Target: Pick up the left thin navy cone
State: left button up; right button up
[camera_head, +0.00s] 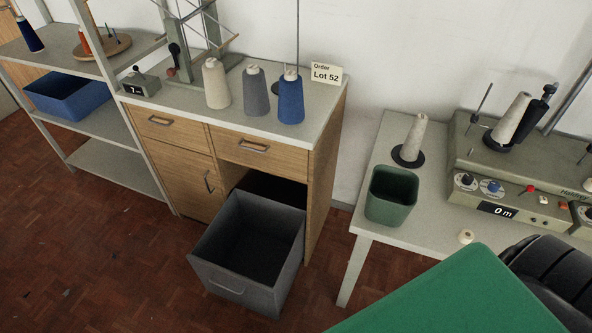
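A thin navy cone (29,36) stands on the upper shelf at the far left, near the picture's edge, tilted in the view. Only one such cone shows there. A wider mid-blue cone (291,100) stands on the wooden cabinet, at the right of a row with a grey cone (256,92) and a cream cone (215,84). Neither my left nor my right gripper is in view.
A round wooden board (88,48) with orange thread and pegs shares the upper shelf. A blue bin (68,98) is below. A grey open bin (248,255) stands before the cabinet. A winding machine (520,180) and green bin (390,197) occupy the right table. Floor at left is clear.

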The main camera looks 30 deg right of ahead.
aim_at(409, 152)
jog(key=l+z, duration=0.1)
jog(key=z, duration=1.6)
